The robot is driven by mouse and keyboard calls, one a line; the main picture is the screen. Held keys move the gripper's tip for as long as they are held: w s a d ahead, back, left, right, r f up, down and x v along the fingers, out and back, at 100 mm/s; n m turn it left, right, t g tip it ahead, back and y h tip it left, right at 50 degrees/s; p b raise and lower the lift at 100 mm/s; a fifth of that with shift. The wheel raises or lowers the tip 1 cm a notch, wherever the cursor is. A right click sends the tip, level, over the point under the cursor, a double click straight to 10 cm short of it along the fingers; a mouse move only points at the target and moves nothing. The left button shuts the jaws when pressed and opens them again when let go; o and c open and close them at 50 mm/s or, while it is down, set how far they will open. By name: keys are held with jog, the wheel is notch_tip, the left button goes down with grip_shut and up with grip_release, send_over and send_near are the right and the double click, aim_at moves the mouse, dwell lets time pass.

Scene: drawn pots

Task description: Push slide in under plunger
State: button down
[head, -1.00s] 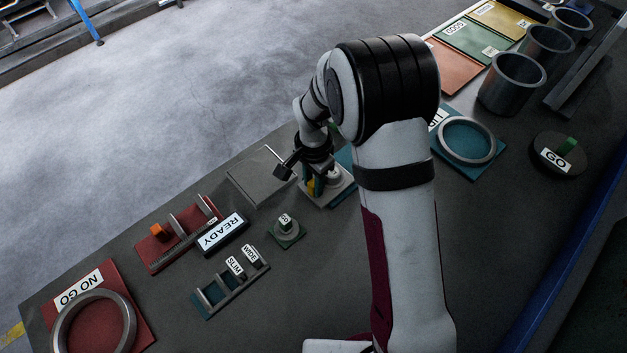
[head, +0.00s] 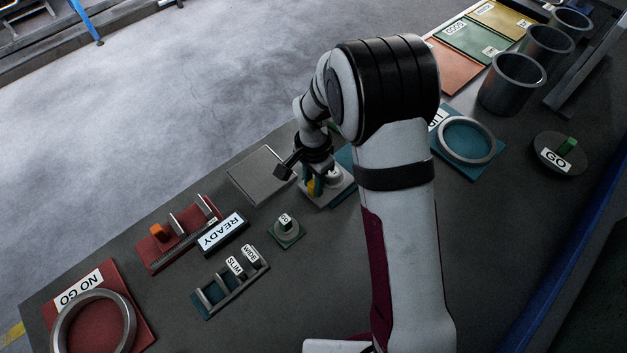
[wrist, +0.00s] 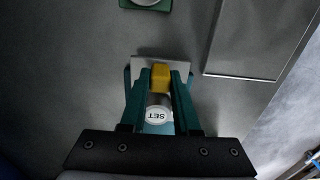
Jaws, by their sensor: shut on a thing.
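My gripper (wrist: 160,82) points down with its two teal fingers shut on a yellow block (wrist: 160,76), which seems to be the slide's grip. The block also shows in the head view (head: 311,187), partly hidden by the gripper. A pale grey plate (wrist: 184,66) lies under the fingertips in the wrist view. A grey cylinder with a round white top marked SET (wrist: 158,115), likely the plunger, stands between the fingers, behind the block towards my wrist. How far the slide reaches under it is hidden.
A flat grey plate (head: 262,176) lies left of the gripper. A teal ring tray (head: 467,141) is to the right.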

jog(key=w+d, duration=0.3)
jog(key=shift+w, duration=0.15)
dwell(0.3)
jog(key=c, duration=0.6)
grip_release()
jog(key=shift+c, duration=0.2)
jog(key=shift+r, duration=0.1)
notch_tip(320, 180, up, 16)
jog(key=shift+c, duration=0.3)
